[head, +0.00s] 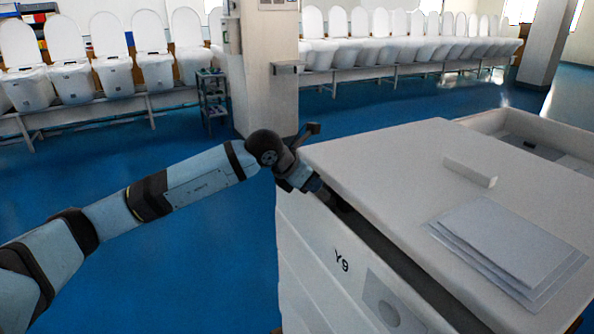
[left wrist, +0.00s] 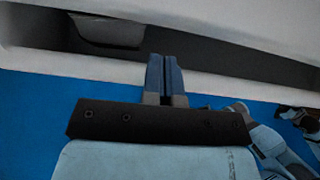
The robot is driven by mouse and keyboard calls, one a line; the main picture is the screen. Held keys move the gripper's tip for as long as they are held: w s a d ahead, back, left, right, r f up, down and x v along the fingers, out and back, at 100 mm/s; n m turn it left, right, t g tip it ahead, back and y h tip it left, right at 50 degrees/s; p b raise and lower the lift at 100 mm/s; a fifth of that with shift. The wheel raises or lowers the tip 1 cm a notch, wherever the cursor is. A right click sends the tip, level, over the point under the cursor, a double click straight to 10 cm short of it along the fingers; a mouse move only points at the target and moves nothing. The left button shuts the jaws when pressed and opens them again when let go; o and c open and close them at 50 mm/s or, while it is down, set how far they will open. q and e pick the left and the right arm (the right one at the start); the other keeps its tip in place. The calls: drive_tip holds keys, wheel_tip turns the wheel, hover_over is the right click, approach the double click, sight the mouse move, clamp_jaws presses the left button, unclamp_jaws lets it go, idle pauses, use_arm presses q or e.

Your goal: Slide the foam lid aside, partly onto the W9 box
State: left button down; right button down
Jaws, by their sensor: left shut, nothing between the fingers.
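The foam lid (head: 390,170) is a wide white slab on top of the white box marked Y9 (head: 325,270). It sits askew, with a dark gap between it and the box's near left rim. My left gripper (head: 322,190) is at the lid's left edge, its fingertips partly hidden there. In the left wrist view my left gripper (left wrist: 164,62) is shut and empty, its fingers over the dark gap between the lid's underside (left wrist: 220,20) and the box rim (left wrist: 60,62). An open white box (head: 540,130) stands at the right beyond the lid; no W9 label is readable. My right gripper is out of view.
A stack of grey-white sheets (head: 505,245) and a small white block (head: 470,170) lie on the lid. A pillar (head: 268,70) and a small dark rack (head: 212,100) stand behind. Rows of toilets line the back. The blue floor (head: 180,240) at left is clear.

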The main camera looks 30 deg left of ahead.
sight(331, 184)
use_arm(q)
drive_tip(key=shift+w+d+r, duration=0.1)
drive_tip(key=shift+w+d, duration=0.3)
drive_tip(key=shift+w, duration=0.25)
drive_tip(key=shift+w+d+r, duration=0.1)
drive_tip(key=shift+w+d, duration=0.25)
drive_tip(key=shift+w, duration=0.35)
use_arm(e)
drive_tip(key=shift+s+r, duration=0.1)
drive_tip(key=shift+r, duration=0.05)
